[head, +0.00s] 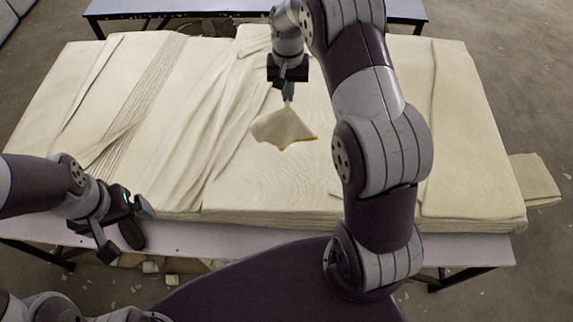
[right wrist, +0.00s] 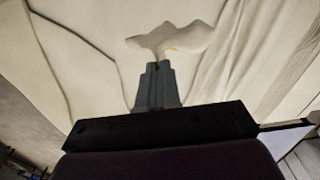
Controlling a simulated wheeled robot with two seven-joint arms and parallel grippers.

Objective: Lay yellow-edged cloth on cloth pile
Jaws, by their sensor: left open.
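A small cream cloth with a yellow edge (head: 284,127) hangs from my right gripper (head: 288,94), pinched at its top, over the middle of the cloth pile. In the right wrist view the cloth (right wrist: 180,38) spreads just beyond the shut fingertips (right wrist: 159,66). The wide cream cloth pile (head: 470,140) covers most of the table, with folds and creases on its left half. I cannot tell whether the hanging cloth's lower edge touches the pile. My left gripper (head: 122,242) is open and empty at the table's front left edge.
The table's pale front edge (head: 220,238) shows below the pile. A folded cloth piece (head: 535,180) lies beyond the right side. Small scraps (head: 150,267) lie on the floor below the front. Another table (head: 200,8) stands behind.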

